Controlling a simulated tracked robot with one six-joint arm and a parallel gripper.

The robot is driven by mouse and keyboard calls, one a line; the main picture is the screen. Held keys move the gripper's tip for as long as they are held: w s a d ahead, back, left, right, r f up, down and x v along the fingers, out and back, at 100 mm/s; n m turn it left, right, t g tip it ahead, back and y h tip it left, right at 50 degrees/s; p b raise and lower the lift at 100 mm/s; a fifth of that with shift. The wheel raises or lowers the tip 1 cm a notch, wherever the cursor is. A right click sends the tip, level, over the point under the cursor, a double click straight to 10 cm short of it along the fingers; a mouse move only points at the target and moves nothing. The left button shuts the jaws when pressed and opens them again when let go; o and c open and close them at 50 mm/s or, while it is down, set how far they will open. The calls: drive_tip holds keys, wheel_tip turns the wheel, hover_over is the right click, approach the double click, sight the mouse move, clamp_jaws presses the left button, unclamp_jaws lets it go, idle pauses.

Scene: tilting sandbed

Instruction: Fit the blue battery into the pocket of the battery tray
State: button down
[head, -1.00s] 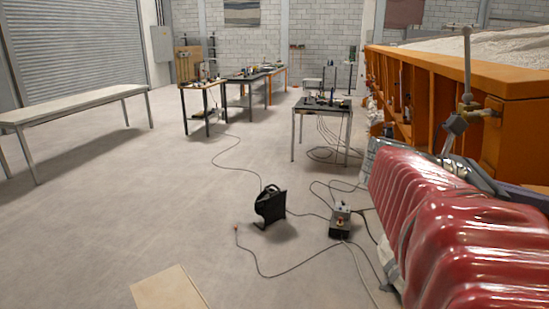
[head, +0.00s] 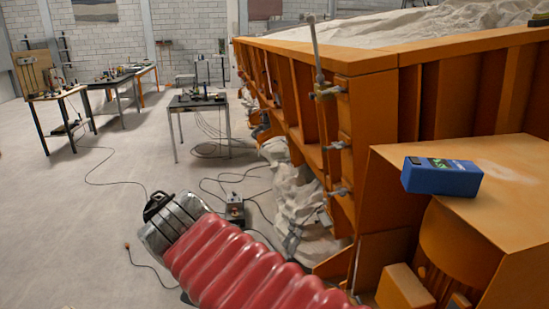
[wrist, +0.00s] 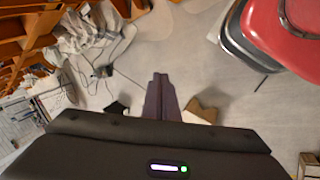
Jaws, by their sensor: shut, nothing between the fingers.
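The blue battery (head: 440,177) lies in the head view on the flat orange top of a box-like part of the sandbed, at the right, near that top's left edge. It has a dark upper face with a green label. I cannot make out the battery tray or its pocket in either view. My gripper (wrist: 160,78) shows in the wrist view with its two dark fingers together, empty, pointing out over the pale floor. The battery is not in the wrist view, so the gripper is well apart from it.
The orange sandbed wall (head: 290,95) with pipes and clamps stands right of centre. White cloth sacks (head: 297,200) lie at its foot. A small table (head: 200,101) with equipment stands behind. Cables and a small control box (head: 235,209) lie on the floor.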

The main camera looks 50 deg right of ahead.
drive_tip(key=w+a+f+m+t+y, duration=0.2)
drive_tip(key=a+m+t+y, duration=0.1)
drive_tip(key=a, duration=1.2)
drive_tip(key=shift+w+f+m+y, duration=0.15)
drive_tip(key=shift+f+m+y, duration=0.25)
drive_tip(key=shift+y, duration=0.6)
drive_tip(key=c, duration=2.5)
unclamp_jaws()
drive_tip(key=shift+r, duration=0.1)
